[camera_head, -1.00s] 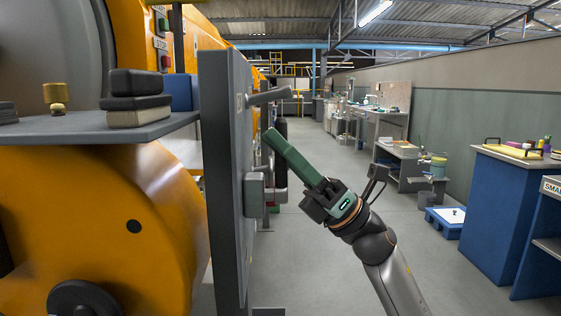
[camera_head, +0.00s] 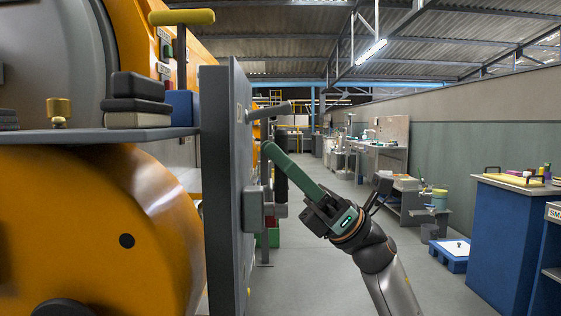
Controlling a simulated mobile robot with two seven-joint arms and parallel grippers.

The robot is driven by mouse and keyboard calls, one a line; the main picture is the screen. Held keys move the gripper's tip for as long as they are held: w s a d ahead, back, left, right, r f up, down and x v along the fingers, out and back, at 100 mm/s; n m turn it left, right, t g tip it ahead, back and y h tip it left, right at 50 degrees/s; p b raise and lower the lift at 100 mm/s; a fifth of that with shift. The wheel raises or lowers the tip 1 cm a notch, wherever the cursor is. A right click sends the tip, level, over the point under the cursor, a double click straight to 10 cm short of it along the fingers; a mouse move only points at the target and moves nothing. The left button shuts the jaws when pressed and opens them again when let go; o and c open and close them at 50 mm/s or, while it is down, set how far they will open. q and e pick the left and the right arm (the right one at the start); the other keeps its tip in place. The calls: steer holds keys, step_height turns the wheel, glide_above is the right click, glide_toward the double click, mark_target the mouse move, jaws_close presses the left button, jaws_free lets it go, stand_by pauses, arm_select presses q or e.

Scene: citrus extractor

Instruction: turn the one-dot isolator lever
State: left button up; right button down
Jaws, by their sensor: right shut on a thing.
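A tall grey panel (camera_head: 217,190) stands left of centre, seen nearly edge-on. A grey lever (camera_head: 270,111) sticks out to the right from its upper part. A grey block with a handle (camera_head: 258,207) sits lower on the same face. I cannot make out any dots, so I cannot tell which is the one-dot lever. My right gripper (camera_head: 322,208) is shut on a long green bar (camera_head: 294,172), which slants up and left. Its far end lies near the panel face in the picture, below the upper lever; contact cannot be told. My left gripper is not in view.
A grey shelf (camera_head: 60,137) with dark blocks (camera_head: 138,87) and a brass knob (camera_head: 58,110) lies left of the panel, above a big orange housing (camera_head: 100,225). Blue cabinets (camera_head: 500,240) stand at the right.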

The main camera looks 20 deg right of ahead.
steer(key=c, duration=0.8)
jaws_free()
steer(key=shift+o, duration=0.2)
steer(key=v, duration=1.2)
steer(key=shift+d, duration=0.2)
steer(key=shift+f, duration=0.1)
